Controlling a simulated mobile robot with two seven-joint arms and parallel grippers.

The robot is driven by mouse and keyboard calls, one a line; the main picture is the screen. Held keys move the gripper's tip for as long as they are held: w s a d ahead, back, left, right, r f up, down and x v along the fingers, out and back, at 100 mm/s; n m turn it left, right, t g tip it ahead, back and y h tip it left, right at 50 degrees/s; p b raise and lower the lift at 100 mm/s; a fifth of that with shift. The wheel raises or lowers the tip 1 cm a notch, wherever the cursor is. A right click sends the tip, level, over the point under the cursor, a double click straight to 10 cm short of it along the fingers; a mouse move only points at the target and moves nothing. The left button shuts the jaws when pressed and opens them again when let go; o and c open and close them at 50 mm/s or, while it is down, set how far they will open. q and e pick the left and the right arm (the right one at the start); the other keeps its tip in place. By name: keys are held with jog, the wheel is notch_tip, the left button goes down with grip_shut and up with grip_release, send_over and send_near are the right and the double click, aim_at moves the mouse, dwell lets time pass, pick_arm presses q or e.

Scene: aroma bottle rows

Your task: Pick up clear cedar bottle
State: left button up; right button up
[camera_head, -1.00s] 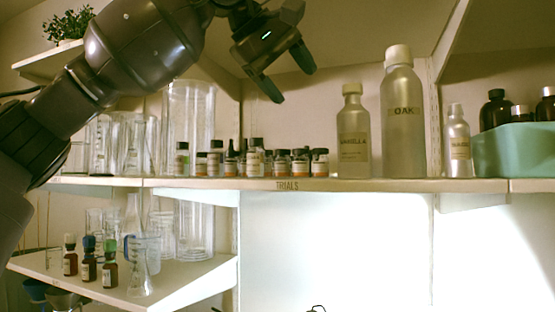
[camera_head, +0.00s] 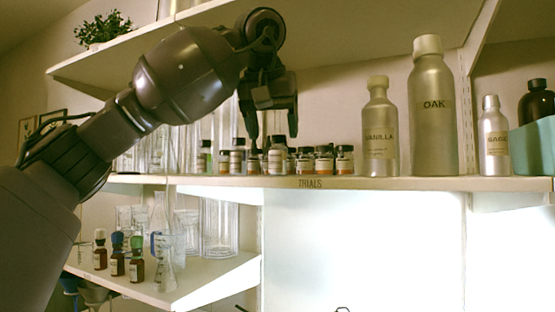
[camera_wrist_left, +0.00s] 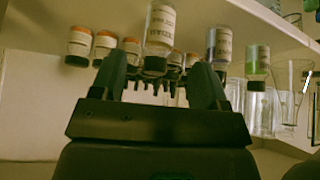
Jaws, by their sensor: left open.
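Several small bottles stand in a row on the shelf marked TRIALS. A clear bottle with a pale label (camera_head: 278,160) stands upright among them; I cannot read its label surely, so whether it is the cedar one is unclear. It shows large in the left wrist view (camera_wrist_left: 160,27), where the picture is upside down. My left gripper (camera_head: 273,137) is open, fingers pointing down just above the row, around the line of this bottle's top. In the left wrist view the bottle appears between the fingertips (camera_wrist_left: 160,62), with nothing gripped. My right gripper is not in view.
Orange-banded small bottles (camera_head: 324,160) stand close on the right. A vanilla bottle (camera_head: 380,135) and a taller oak bottle (camera_head: 433,110) stand farther right. Tall glassware (camera_head: 160,150) is on the left.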

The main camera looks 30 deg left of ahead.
aim_at(276, 141)
pick_arm(q)
jog(key=shift+w+f, duration=0.35)
jog(key=shift+f, duration=0.1)
jog(key=shift+p+x, duration=0.35)
jog(key=shift+x, duration=1.9)
jog(key=shift+r, duration=0.1)
jog(key=shift+c, duration=0.4)
jog(key=c, duration=0.9)
